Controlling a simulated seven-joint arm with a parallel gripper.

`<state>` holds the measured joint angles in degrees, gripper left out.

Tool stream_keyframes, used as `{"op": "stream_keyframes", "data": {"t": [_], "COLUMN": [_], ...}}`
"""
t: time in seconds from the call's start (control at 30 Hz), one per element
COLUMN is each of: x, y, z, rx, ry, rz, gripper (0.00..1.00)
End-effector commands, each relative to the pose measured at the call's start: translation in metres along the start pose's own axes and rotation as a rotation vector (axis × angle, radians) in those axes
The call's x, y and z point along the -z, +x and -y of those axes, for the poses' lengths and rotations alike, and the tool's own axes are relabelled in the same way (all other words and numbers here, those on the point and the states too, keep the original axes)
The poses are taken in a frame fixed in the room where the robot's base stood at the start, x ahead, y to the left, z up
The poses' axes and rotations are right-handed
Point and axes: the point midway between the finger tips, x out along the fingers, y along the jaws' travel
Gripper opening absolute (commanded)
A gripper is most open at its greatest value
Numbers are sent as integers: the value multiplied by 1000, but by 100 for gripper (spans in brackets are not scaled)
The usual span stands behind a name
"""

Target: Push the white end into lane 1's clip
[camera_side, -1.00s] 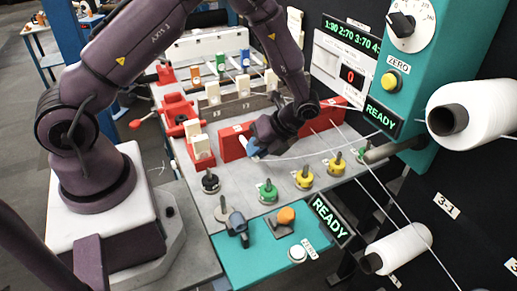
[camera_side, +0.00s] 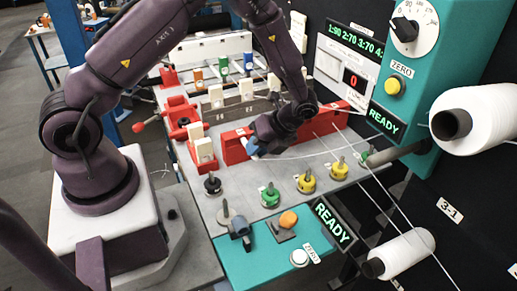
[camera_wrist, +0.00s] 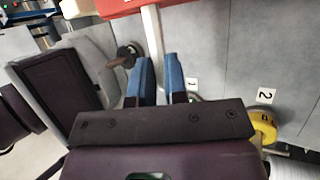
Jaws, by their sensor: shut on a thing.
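My gripper (camera_side: 252,149) is low over the grey table, just in front of the long red bar (camera_side: 234,143). Its two blue fingers also show in the wrist view (camera_wrist: 158,72), closed on a white strand (camera_wrist: 154,38). The strand runs up between the fingers to the edge of the red bar (camera_wrist: 125,6). In the side view the white strand (camera_side: 310,154) trails from my gripper to the right. The number 1 label (camera_wrist: 191,84) lies on the table right of the fingers. Lane 1's clip cannot be made out, and the strand's tip is not clear.
A black post (camera_side: 212,184), a green post (camera_side: 269,196) and yellow posts (camera_side: 306,181) stand along the table's front. White yarn cones (camera_side: 480,118) are at the right. A teal panel (camera_side: 262,258) is in front.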

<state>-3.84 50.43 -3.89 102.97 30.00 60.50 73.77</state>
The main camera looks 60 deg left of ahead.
Motion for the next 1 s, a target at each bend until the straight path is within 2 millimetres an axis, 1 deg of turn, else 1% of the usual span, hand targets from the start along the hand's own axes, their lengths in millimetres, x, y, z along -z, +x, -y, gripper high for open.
{"op": "stream_keyframes", "data": {"t": [0.2, 0.23, 0.33, 0.6, 0.7, 0.77, 0.87, 1.0], "x": [-6, -6, -6, -6, -6, -6, -5, -6], "y": [3, 2, 2, 2, -4, -11, -29, -62], "z": [0, 0, 0, 0, 0, 1, 1, 1], "rx": [0, 0, 0, 1, 3, 4, 7, 7], "ry": [-1, 0, 0, 0, -1, -1, -1, -1], "rz": [-1, 0, 0, 0, 0, 1, 0, 1], "gripper": [0, 20, 43, 43, 43, 43, 43, 43]}}
